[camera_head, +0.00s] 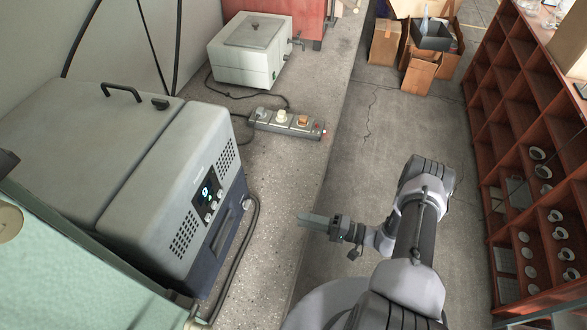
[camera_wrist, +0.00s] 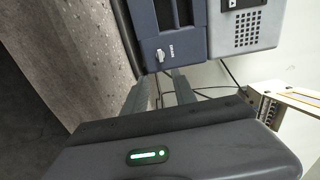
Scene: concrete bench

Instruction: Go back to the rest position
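My gripper (camera_head: 308,219) is beyond the front edge of the concrete bench (camera_head: 285,175), over the floor side, with its fingers pointing left toward the bench. In the wrist view, the two fingers of my gripper (camera_wrist: 160,82) stand apart with nothing between them. My arm reaches up from the bottom right of the head view and is bent. The grey and dark blue machine (camera_head: 190,190) stands on the bench left of my gripper. Its dark blue front (camera_wrist: 175,40) shows beyond the fingertips in the wrist view.
A power strip (camera_head: 287,123) and a white lidded box (camera_head: 250,50) stand farther back on the bench. Cardboard boxes (camera_head: 420,72) lie on the floor at the back. A red-brown shelf (camera_head: 515,95) with cups and dishes stands at right. The floor (camera_head: 375,125) between is clear.

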